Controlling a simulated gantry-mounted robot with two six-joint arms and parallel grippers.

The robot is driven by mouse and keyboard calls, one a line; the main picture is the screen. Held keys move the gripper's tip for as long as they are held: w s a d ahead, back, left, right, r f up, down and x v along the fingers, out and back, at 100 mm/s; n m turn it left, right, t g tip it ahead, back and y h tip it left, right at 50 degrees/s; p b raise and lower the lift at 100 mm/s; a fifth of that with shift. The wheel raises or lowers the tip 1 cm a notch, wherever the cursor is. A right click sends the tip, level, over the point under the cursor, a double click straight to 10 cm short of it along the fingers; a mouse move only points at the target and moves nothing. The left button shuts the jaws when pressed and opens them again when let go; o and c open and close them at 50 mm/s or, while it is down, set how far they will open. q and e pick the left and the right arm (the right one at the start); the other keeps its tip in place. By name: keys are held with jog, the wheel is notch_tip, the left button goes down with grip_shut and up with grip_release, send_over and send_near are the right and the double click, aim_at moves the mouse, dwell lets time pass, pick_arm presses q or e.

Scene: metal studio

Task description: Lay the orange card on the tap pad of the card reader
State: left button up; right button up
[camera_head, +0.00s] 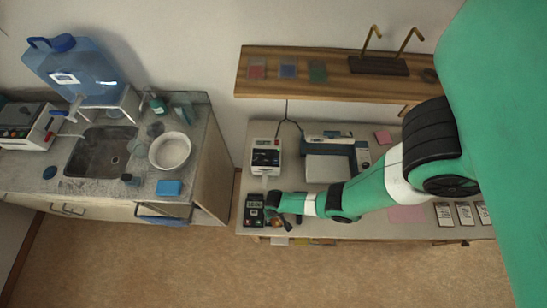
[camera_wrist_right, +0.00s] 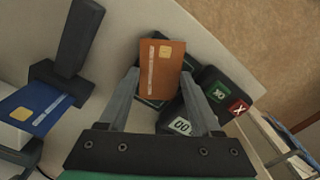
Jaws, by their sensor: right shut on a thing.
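The orange card (camera_wrist_right: 162,65), with a gold chip and a pale strip, is between the fingertips of my right gripper (camera_wrist_right: 160,76). The gripper is shut on its side edges. The card overlaps a dark pad of the card reader (camera_wrist_right: 208,88) in the right wrist view; whether it touches the pad I cannot tell. The reader's green and red keys and part of its display show beside the right finger. In the head view the card reader (camera_head: 254,209) stands at the counter's front left, and my right gripper is just right of it, partly hidden by my arm. My left gripper is not in view.
A white device (camera_head: 265,158) and a larger machine (camera_head: 331,162) stand behind on the counter. A wooden shelf (camera_head: 300,88) overhangs the back. The counter's front edge is close to the reader.

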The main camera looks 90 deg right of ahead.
jog(key=shift+w+d, duration=0.2)
jog(key=shift+d, duration=0.2)
jog(key=o, duration=1.4)
jog(key=shift+d, duration=0.15)
jog(key=shift+c, duration=0.2)
